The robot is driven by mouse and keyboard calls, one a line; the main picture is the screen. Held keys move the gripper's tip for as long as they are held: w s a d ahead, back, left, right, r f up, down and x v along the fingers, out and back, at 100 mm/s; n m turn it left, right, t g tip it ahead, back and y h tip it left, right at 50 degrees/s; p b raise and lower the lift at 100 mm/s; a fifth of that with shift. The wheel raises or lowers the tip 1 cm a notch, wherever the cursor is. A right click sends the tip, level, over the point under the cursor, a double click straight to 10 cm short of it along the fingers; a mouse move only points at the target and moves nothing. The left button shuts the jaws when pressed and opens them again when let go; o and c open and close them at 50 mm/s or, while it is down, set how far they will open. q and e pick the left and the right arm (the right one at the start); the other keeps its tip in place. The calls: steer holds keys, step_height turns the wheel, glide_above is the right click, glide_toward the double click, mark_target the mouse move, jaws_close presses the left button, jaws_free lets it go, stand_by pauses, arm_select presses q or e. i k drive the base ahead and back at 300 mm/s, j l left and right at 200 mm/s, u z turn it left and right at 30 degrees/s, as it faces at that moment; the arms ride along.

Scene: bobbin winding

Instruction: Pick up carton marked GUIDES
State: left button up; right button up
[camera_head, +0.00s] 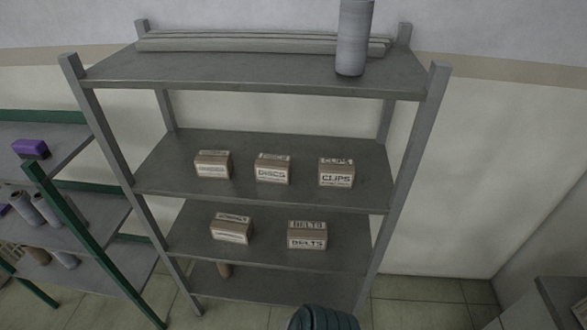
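Several small brown cartons with white labels stand on two shelves of a grey rack. On the upper of these shelves are a carton with a label too small to read (212,165), a DISCS carton (273,169) and a CLIPS carton (337,173). On the shelf below are a turned carton with an unreadable label (231,229) and a BELTS carton (307,236). I cannot make out the word GUIDES on any carton. Neither of my grippers is in view.
The grey rack (252,76) holds long bars (260,43) and a grey cylinder (353,38) on top. A green-framed rack (86,236) with spools stands close at left. A dark ribbed object (323,318) shows at bottom centre. Floor at right (430,303) is clear.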

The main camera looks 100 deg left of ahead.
mark_target(209, 164)
steer(key=u, duration=3.35)
